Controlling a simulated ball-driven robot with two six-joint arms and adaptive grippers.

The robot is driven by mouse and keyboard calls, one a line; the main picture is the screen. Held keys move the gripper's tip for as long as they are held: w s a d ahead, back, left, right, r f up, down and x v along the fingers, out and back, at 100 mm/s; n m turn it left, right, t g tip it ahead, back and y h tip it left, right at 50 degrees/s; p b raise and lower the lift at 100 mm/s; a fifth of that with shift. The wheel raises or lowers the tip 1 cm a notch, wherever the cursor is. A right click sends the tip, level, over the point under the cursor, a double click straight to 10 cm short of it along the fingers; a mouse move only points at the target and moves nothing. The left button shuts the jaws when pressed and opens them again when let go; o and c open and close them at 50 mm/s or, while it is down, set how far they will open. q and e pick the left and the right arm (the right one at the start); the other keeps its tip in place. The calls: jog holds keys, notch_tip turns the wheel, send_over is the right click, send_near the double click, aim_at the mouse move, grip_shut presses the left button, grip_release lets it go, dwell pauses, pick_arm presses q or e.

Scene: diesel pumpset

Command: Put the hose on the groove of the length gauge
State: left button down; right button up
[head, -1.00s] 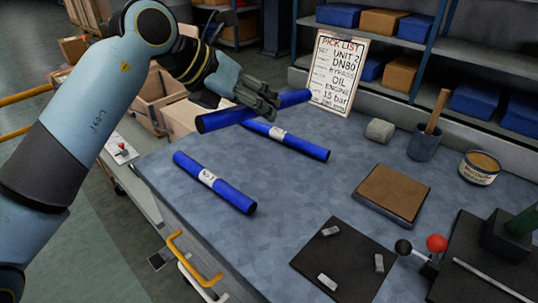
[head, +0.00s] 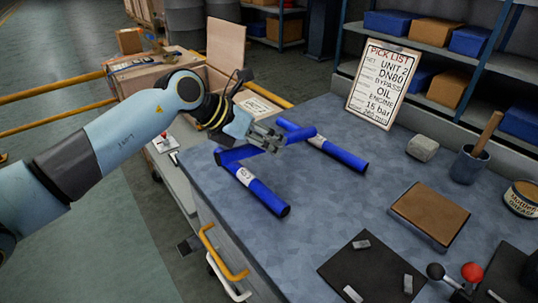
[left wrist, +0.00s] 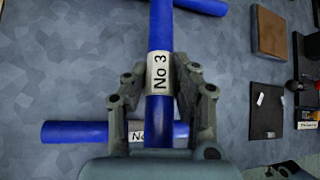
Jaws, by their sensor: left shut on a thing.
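My left gripper (head: 272,140) is shut on a blue hose (head: 232,155) and holds it over the bench; in the left wrist view the gripper (left wrist: 164,92) grips this hose (left wrist: 160,25) near its "No 3" label. A second blue hose (head: 262,194) with a white label lies below it on the bench, and shows crosswise in the left wrist view (left wrist: 75,132). A third blue hose (head: 340,154) lies farther back. I cannot clearly make out the length gauge or its groove; a dark fixture (head: 503,275) is cut off at the right edge. My right gripper is out of view.
A black mat (head: 368,272) with small grey blocks and a brown-topped pad (head: 430,212) lie on the bench. A grey lump (head: 422,148), a cup (head: 470,165) and a grease tin (head: 522,198) stand behind. A pick list board (head: 378,85) stands at the back. The bench middle is clear.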

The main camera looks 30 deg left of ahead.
pick_arm(q)
jog(key=shift+f, duration=1.85)
jog(key=shift+f, duration=0.1)
jog(key=c, duration=1.1)
grip_release()
jog(key=shift+o, duration=0.2)
